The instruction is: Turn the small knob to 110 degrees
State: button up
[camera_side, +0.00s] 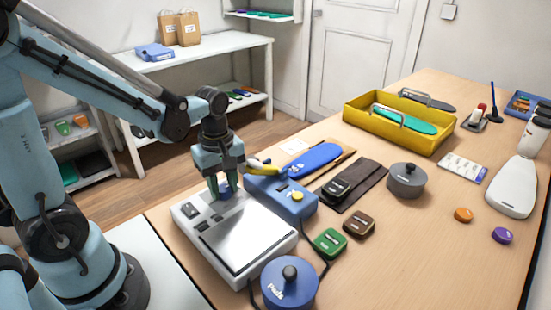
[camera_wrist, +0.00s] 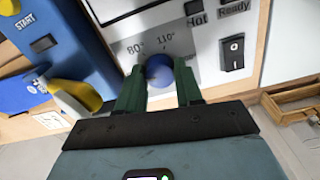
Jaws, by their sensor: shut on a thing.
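The small knob (camera_wrist: 159,72) is round and blue, on a grey dial plate marked 80° and 110° (camera_wrist: 188,43) in the wrist view. My gripper (camera_wrist: 159,80) has its green fingers closed on the two sides of the knob. In the side view my gripper (camera_side: 220,189) reaches down onto the back part of the white heating device (camera_side: 205,260). The fingers hide most of the knob there. No pointer mark on the knob can be made out, so its angle is unclear. A black rocker switch (camera_wrist: 233,52) and the labels Hot and Ready are beside the dial.
A blue START box (camera_side: 278,198) with a yellow lever (camera_side: 262,166) stands close to my gripper. A blue Pads tin (camera_side: 289,285) and green and brown blocks lie near the device. The yellow tray (camera_side: 395,130) is farther back.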

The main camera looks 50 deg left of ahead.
aim_at(224, 188)
jog(key=m, duration=0.5)
jog(key=shift+m, duration=0.3)
jog(key=m, duration=1)
jog(key=shift+m, duration=0.4)
jog(key=m, duration=0.5)
jog(key=shift+m, duration=0.3)
jog(key=o, duration=1)
jog(key=shift+o, duration=0.2)
notch_tip(224, 188, up, 12)
